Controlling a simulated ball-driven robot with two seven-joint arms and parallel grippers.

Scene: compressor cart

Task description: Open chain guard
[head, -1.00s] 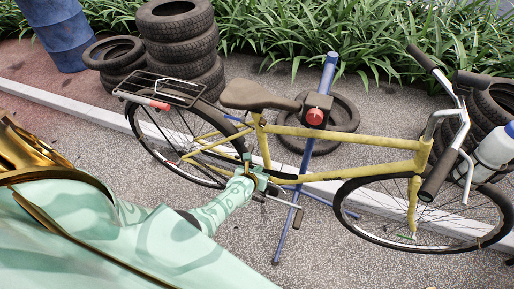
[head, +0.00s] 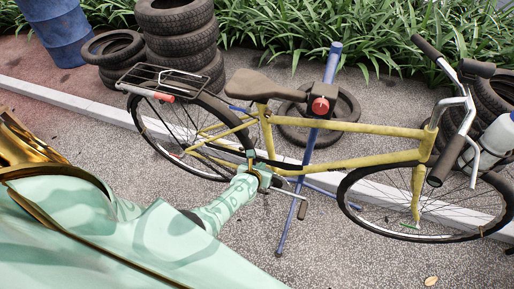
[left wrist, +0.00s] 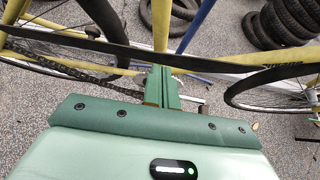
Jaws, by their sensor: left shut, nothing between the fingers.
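The yellow bicycle (head: 345,128) stands on a blue repair stand (head: 309,150). A long dark bar that looks like the chain guard (left wrist: 110,45) crosses the left wrist view, and the chain (left wrist: 75,72) shows bare below it at left. In the head view the dark guard (head: 282,164) is partly seen by the crank. My left gripper (head: 253,162) is shut and empty beside the crank area. In the left wrist view its green fingers (left wrist: 161,72) are together, their tips close to the bar's lower edge. I cannot tell whether they touch it. My right gripper is out of view.
The pedal and crank (head: 301,208) stick out right of my left gripper. The rear wheel (head: 160,140) is left of it. Stacked tyres (head: 178,40) stand behind. A white bottle (head: 492,140) is at far right. The pavement in front is clear.

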